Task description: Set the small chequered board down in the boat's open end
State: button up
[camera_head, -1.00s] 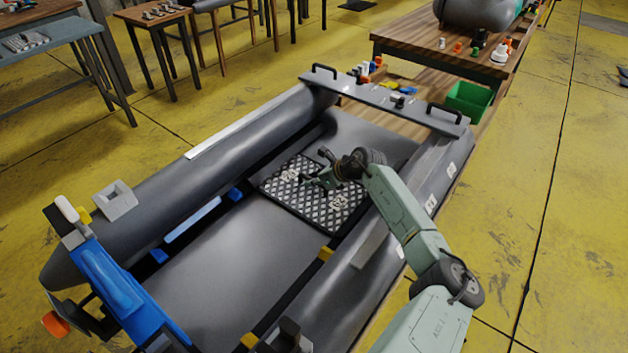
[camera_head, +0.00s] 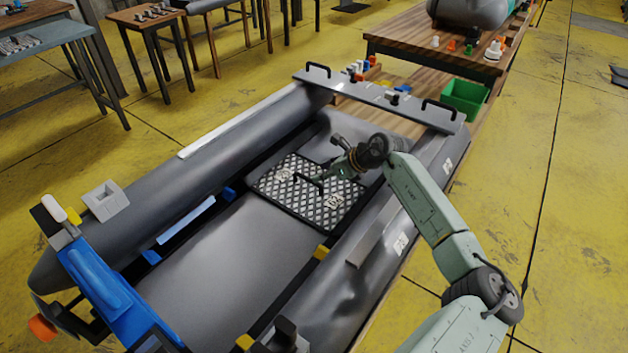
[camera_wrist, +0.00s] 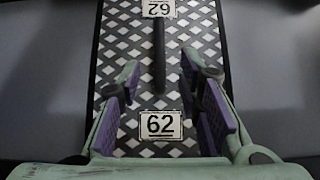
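The small chequered board (camera_head: 322,210), black and pale with "62" labels and a dark bar handle, lies between the boat's two grey tubes. It appears flat, beyond the long grey floor panel (camera_head: 215,275); whether it rests fully all round is hidden. The grey boat (camera_head: 240,135) has a blue transom at the near left and a grey crossbar at the far end. My gripper (camera_head: 334,165) is open and empty, just above and behind the handle. In the wrist view, the board (camera_wrist: 125,45) and its handle (camera_wrist: 158,50) show between the spread purple-padded fingers, apart from them.
The crossbar (camera_head: 378,98) with black handles spans the far tubes. A green bin (camera_head: 466,98) and small coloured parts stand beyond it. A wooden table (camera_head: 440,45) is at the back right.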

jog(key=shift+b+v, duration=0.35)
jog(key=shift+v, duration=1.75)
